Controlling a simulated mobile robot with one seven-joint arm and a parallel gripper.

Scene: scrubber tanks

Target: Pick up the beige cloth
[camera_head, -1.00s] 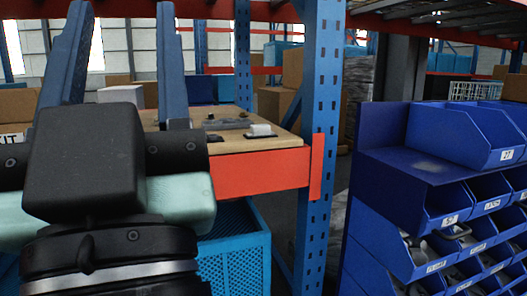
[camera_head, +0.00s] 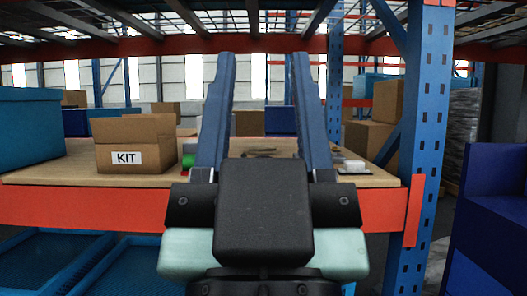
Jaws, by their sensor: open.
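My gripper (camera_head: 264,58) is open and empty, its two blue fingers pointing away over the wooden shelf top (camera_head: 72,172). I cannot pick out a beige cloth for certain. A dark greyish item (camera_head: 262,152) lies on the shelf between the fingers, partly hidden by my gripper body. A small whitish item (camera_head: 354,166) lies just right of the right finger, on or by a dark flat piece. I cannot tell whether either is cloth.
An open cardboard box marked KIT (camera_head: 132,146) stands left of my gripper, with a small green item (camera_head: 188,160) beside it. A blue bin (camera_head: 30,128) is at far left. A blue rack post (camera_head: 424,130) bounds the right. Beams run overhead.

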